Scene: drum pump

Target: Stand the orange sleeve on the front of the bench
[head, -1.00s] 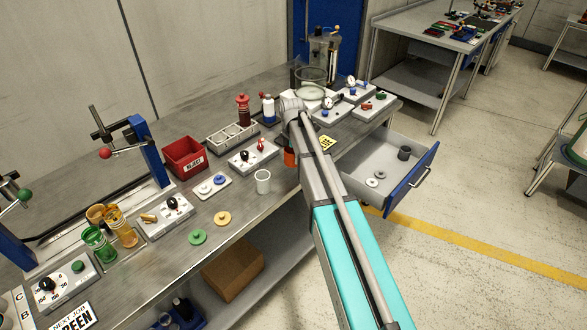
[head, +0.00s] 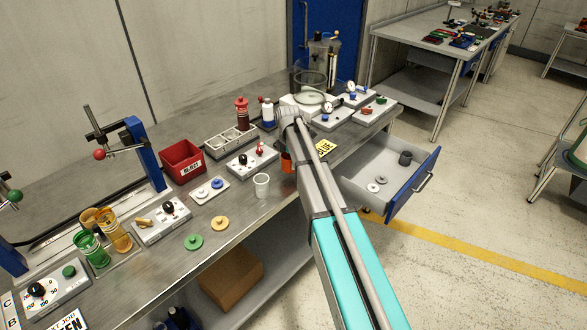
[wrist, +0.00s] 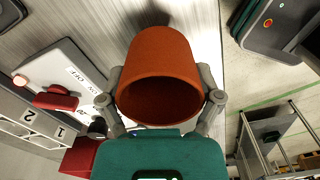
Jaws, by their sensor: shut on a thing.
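The orange sleeve (wrist: 158,58) is a hollow, slightly tapered cylinder, with its dark open end facing the wrist camera. My gripper (wrist: 160,98) is shut on it, one finger on each side.
An open drawer (head: 385,180) juts out at right. Green (head: 194,242) and yellow (head: 219,223) discs lie on the front left.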

